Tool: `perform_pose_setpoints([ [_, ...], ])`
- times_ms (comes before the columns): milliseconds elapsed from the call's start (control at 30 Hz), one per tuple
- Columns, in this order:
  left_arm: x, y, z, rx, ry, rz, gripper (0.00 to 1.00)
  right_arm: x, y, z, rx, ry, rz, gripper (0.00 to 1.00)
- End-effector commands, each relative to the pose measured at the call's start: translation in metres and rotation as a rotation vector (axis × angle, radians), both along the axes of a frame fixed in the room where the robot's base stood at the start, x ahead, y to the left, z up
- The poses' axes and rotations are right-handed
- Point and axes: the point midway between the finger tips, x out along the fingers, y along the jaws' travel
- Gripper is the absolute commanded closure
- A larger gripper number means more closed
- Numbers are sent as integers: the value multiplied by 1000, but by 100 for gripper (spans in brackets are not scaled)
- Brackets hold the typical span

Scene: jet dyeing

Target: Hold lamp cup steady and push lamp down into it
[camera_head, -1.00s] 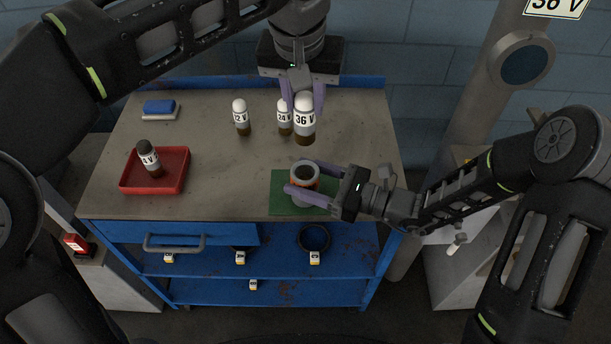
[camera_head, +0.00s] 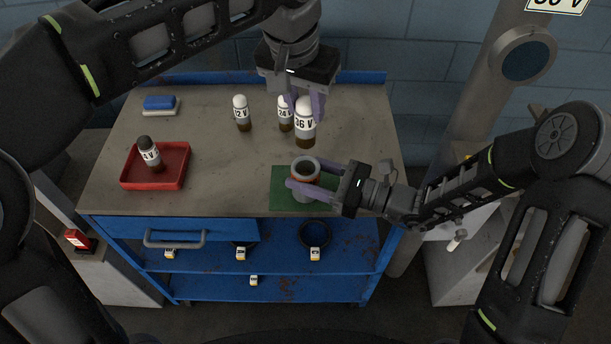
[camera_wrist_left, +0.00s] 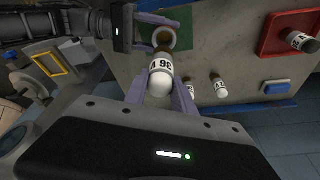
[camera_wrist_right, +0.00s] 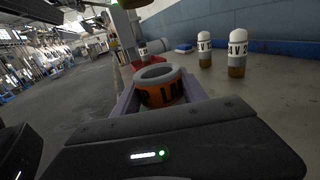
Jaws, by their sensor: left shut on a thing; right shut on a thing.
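The 36 V lamp (camera_head: 305,122), white-topped with a brown base, is held upright in my left gripper (camera_head: 306,106), which is shut on it. It also shows in the left wrist view (camera_wrist_left: 161,77). The lamp cup (camera_head: 304,170), a grey-rimmed cup with an orange band, stands on the green mat (camera_head: 284,202). My right gripper (camera_head: 304,186) is shut around the cup's sides; the cup also shows in the right wrist view (camera_wrist_right: 160,88). The lamp is behind the cup in the head view, apart from it, and appears above the table.
Two other lamps, 12 V (camera_head: 241,113) and 24 V (camera_head: 285,114), stand at the back of the table. A red tray (camera_head: 176,178) at the left holds a dark-topped lamp (camera_head: 149,152). A blue block (camera_head: 159,103) lies at the back left. The table middle is clear.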

Motion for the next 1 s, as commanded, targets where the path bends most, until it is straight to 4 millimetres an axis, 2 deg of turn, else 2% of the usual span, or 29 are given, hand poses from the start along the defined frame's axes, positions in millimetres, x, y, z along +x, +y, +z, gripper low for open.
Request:
perform_pose_setpoints([
  [200, 0, 1, -11, -3, -6, -153, 100, 0, 0, 0, 0, 0, 0, 95],
  [567, 0, 0, -16, -3, -7, -158, 100, 0, 0, 0, 0, 0, 0, 95],
  [867, -1, 1, -65, -2, -4, -155, 100, 0, 0, 0, 0, 0, 0, 95],
  [1000, 0, 1, -75, -3, -5, -155, 100, 0, 0, 0, 0, 0, 0, 95],
])
